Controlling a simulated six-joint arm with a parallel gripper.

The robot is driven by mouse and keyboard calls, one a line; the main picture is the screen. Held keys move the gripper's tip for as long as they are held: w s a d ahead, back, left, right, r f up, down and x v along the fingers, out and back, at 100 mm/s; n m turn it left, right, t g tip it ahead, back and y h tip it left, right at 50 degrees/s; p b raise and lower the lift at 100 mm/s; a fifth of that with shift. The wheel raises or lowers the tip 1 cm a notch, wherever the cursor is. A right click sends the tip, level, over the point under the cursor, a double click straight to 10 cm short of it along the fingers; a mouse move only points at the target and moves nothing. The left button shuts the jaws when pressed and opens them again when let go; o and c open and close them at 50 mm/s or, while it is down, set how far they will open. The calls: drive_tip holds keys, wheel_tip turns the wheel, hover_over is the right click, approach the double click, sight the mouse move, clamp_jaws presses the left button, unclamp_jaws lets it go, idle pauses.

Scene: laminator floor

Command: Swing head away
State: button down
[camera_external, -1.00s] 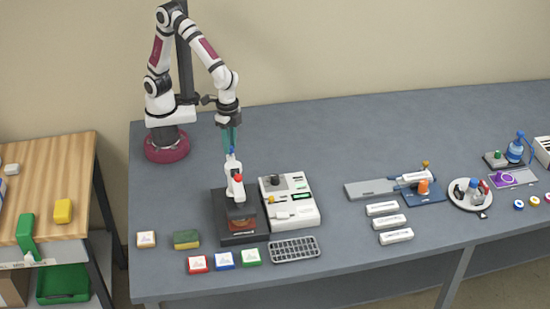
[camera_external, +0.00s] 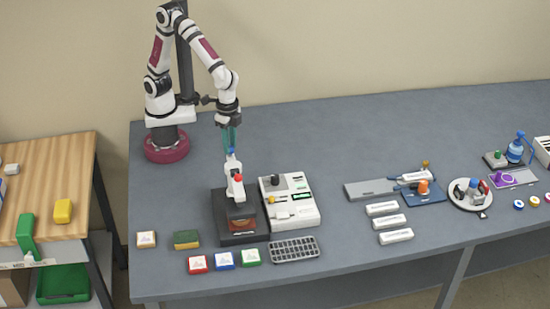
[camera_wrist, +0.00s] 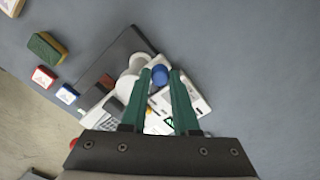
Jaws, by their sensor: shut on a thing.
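The head (camera_external: 235,185) is the white, upright part of a small machine on a dark base (camera_external: 240,238); it has a red knob on its front and a blue knob (camera_external: 231,151) at its top. My gripper (camera_external: 230,146) points down from above and is shut on the blue knob. In the wrist view the green fingers (camera_wrist: 168,82) stand on either side of the blue knob (camera_wrist: 160,74). The white head (camera_wrist: 130,84) shows partly behind the left finger. The fingers hide part of the machine there.
A white control box (camera_external: 289,203) stands close to the machine's right. A grey rack (camera_external: 294,249) lies in front of it. Red, blue and green blocks (camera_external: 224,260) and a sponge (camera_external: 187,239) lie to the front left. The table behind the machine is clear.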

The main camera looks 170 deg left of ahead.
idle(0.4)
drive_tip(key=w+a+m, duration=0.4)
drive_tip(key=a+m, duration=0.1)
drive_tip(key=m, duration=0.9)
drive_tip(key=shift+a+m, duration=0.2)
drive_tip(key=shift+m, duration=0.2)
drive_tip(key=shift+w, duration=0.15)
idle(0.3)
drive_tip(key=c, duration=0.7)
unclamp_jaws()
drive_tip(key=shift+o, duration=0.2)
